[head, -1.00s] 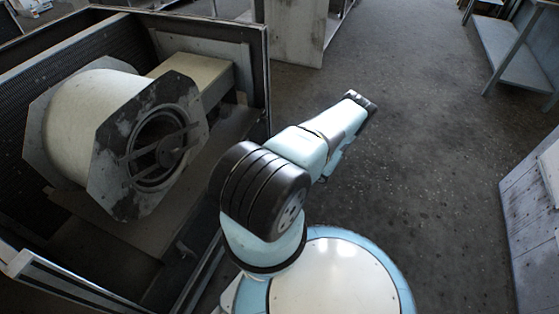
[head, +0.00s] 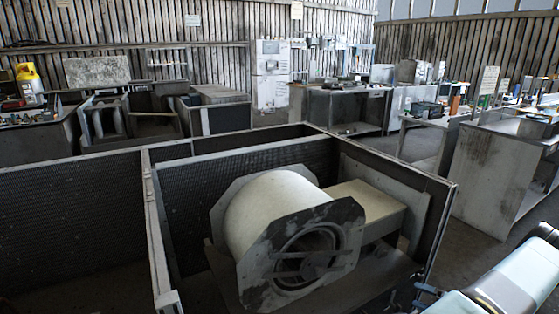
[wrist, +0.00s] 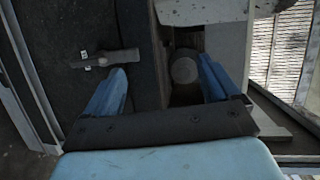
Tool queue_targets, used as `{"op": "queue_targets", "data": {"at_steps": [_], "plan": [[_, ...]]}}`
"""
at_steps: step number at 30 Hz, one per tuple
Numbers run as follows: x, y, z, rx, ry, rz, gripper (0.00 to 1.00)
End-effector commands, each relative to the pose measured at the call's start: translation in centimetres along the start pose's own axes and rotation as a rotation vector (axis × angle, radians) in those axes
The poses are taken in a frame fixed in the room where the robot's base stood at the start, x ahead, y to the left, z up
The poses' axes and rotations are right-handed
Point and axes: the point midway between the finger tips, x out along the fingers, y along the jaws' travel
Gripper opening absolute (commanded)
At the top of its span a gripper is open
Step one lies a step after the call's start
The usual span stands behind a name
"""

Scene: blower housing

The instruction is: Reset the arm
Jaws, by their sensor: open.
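My gripper (wrist: 160,66) shows in the wrist view with its two blue fingers spread apart and nothing held between them. A round grey end of some part (wrist: 184,68) shows beyond the gap, near the right finger; I cannot tell how far away it is. In the head view, part of my pale blue arm (head: 505,285) is at the lower right, beside the blower housing (head: 440,225). The hand's place relative to the housing is unclear there. The cream blower drum (head: 265,215) with dark plates sits inside the open-topped housing.
Workbenches (head: 345,105) and a grey cabinet (head: 270,75) stand farther back. A floor strip shows right of the housing.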

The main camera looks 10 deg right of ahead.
Motion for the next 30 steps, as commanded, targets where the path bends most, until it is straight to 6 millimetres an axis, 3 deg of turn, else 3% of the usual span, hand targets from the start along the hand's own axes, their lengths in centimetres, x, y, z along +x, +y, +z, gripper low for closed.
{"op": "queue_targets", "data": {"at_steps": [1,14,23,30], "plan": [[0.7,-1.9,-0.5,-0.010,-0.037,0.022,0.89],[6.2,-16.3,-0.5,-0.058,-0.308,0.224,0.89],[9.9,-26.0,1.8,-0.114,-0.453,0.383,0.89],[12.6,-33.3,4.9,-0.172,-0.541,0.513,0.89]]}}
